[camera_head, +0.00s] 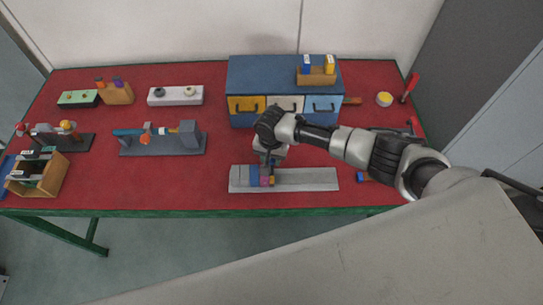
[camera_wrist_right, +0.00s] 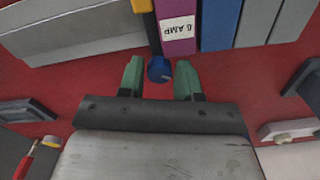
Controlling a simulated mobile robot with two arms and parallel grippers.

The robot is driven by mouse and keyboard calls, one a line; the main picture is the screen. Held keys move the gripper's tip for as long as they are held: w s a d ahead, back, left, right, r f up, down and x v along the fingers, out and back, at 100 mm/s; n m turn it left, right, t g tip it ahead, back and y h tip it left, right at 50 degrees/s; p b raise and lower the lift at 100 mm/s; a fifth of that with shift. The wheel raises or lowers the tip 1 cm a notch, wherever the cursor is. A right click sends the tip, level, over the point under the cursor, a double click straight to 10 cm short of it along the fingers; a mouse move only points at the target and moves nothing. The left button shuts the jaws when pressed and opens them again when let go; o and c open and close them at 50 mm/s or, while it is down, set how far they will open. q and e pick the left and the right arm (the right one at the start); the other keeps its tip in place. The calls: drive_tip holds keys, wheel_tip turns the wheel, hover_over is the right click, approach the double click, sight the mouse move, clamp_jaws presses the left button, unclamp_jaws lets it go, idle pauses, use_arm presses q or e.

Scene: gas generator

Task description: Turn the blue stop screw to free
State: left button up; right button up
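The blue stop screw (camera_wrist_right: 159,69) shows in the right wrist view as a small round blue knob at the end of a dark shaft, beside a purple block labelled "6 AMP" (camera_wrist_right: 177,28). My right gripper (camera_wrist_right: 159,78) is open, with one green fingertip on each side of the knob. The right fingertip is very close to the knob; I cannot tell whether it touches. In the head view my right gripper (camera_head: 268,162) points down at the grey rail (camera_head: 310,180) that carries the blocks. I cannot make out the screw there. My left gripper is not in view.
The rail lies near the front edge of the red table (camera_head: 210,182). A blue cabinet with drawers (camera_head: 260,75) stands behind my right gripper. A grey fixture (camera_head: 165,142) and a wooden box (camera_head: 45,178) stand to the left.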

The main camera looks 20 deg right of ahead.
drive_tip(key=o, duration=0.3)
drive_tip(key=shift+r, duration=0.1)
wheel_tip(320, 180, up, 11)
drive_tip(key=b, duration=0.1)
idle(0.3)
drive_tip(key=shift+f, duration=0.2)
